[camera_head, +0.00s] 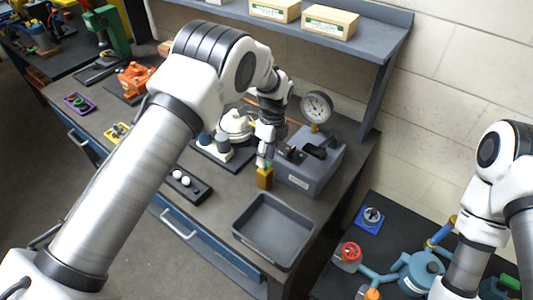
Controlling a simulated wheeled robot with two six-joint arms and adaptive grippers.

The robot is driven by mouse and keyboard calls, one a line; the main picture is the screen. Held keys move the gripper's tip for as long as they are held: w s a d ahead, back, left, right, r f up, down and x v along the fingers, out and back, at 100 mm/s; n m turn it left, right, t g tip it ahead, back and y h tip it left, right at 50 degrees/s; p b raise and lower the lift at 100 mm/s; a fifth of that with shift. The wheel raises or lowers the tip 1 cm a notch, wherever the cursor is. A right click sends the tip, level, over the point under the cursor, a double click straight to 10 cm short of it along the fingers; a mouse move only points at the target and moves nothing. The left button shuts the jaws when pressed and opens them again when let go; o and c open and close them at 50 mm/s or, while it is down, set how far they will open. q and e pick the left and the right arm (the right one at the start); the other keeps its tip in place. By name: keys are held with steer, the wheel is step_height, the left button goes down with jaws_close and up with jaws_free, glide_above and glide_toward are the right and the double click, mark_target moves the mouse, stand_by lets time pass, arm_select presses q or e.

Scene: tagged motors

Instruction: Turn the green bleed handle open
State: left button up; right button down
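My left arm reaches in from the left across the bench. Its gripper (263,160) points down beside the grey box-shaped unit (318,172), just above a small yellow-brass block (264,178). I cannot tell whether the fingers touch that block or how far apart they are. A round dial gauge (317,106) stands on a brass fitting behind the unit. A green part (510,281) shows at the lower right edge, partly behind my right arm; I cannot tell whether it is the bleed handle. My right gripper is out of the picture.
An empty dark tray (272,232) lies at the bench's front. A black rack with white balls (187,181) lies to its left. At the lower right, a dark table (385,205) carries blue piping with a red handwheel (350,252). A shelf with boxes (330,22) hangs behind.

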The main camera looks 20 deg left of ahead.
mark_target(267, 168)
arm_select(q)
steer(key=shift+w+f, duration=0.15)
steer(key=shift+f, duration=0.45)
steer(key=shift+w+f, duration=0.15)
steer(key=shift+f, duration=0.45)
steer(key=shift+w+f, duration=0.25)
steer(key=shift+f, duration=0.1)
steer(key=shift+s+r, duration=0.1)
steer(key=shift+r, duration=0.05)
steer(key=shift+c, duration=0.6)
steer(key=shift+s+r, duration=0.1)
steer(key=shift+s, duration=0.15)
jaws_close()
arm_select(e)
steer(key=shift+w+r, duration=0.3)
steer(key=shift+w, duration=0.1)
